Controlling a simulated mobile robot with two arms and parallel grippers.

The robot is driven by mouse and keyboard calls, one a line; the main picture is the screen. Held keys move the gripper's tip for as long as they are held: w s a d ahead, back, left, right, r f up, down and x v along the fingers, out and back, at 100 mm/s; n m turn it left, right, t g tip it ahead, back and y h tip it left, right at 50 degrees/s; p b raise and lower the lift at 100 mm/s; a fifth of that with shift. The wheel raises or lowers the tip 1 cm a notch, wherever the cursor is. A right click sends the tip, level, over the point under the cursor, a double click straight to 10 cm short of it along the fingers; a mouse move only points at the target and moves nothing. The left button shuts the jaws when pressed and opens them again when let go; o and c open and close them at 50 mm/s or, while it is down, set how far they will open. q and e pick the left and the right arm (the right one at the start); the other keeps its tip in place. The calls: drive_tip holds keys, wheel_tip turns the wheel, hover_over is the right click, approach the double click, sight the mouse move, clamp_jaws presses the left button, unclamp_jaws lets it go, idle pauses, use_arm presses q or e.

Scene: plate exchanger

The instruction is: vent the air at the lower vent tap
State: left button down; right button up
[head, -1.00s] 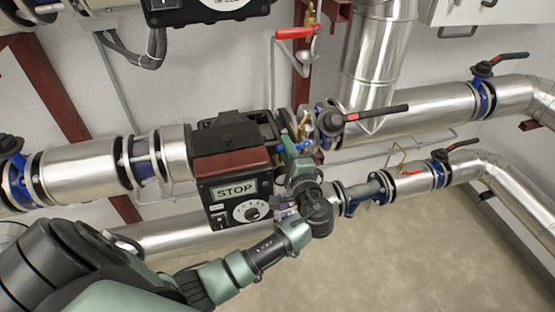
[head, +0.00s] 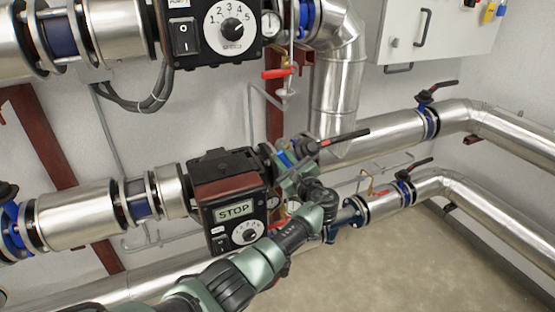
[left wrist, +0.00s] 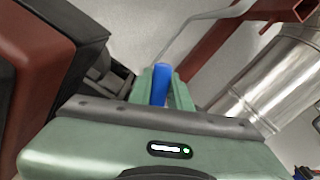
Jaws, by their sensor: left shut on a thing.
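My left gripper (head: 288,172) is beside the right end of the lower pump box, among the fittings of the lower pipe. In the left wrist view a blue handle (left wrist: 160,85) stands upright between the green fingers (left wrist: 163,92), which are shut on it. My wrist and fingers hide most of the tap body, so I cannot tell how far the handle is turned. A red-handled tap (head: 278,73) hangs higher up, below the upper pump. My right gripper is not in view.
The lower pump box (head: 232,210) reading STOP is close left of my gripper. The upper pump box (head: 212,30) and a silver vertical pipe (head: 335,95) are above. Floor at lower right is clear.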

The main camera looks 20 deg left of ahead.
use_arm(q)
drive_tip(key=shift+w+d+r+m, duration=0.25)
drive_tip(key=shift+w+d+m, duration=0.15)
drive_tip(key=shift+m, duration=0.6)
drive_tip(key=shift+w+d+m+p, duration=0.3)
drive_tip(key=shift+w+m+p, duration=0.1)
drive_tip(key=shift+m, duration=0.7)
drive_tip(key=shift+w+d+m, duration=0.3)
drive_tip(key=shift+m, duration=0.5)
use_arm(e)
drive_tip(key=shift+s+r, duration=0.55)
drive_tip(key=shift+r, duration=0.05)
use_arm(q)
drive_tip(key=c, duration=1.3)
unclamp_jaws()
drive_tip(key=shift+w, duration=0.1)
drive_tip(key=shift+d, duration=0.1)
drive_tip(key=v, duration=0.7)
drive_tip(key=shift+s+d+b, duration=0.2)
drive_tip(key=shift+s+b, duration=0.1)
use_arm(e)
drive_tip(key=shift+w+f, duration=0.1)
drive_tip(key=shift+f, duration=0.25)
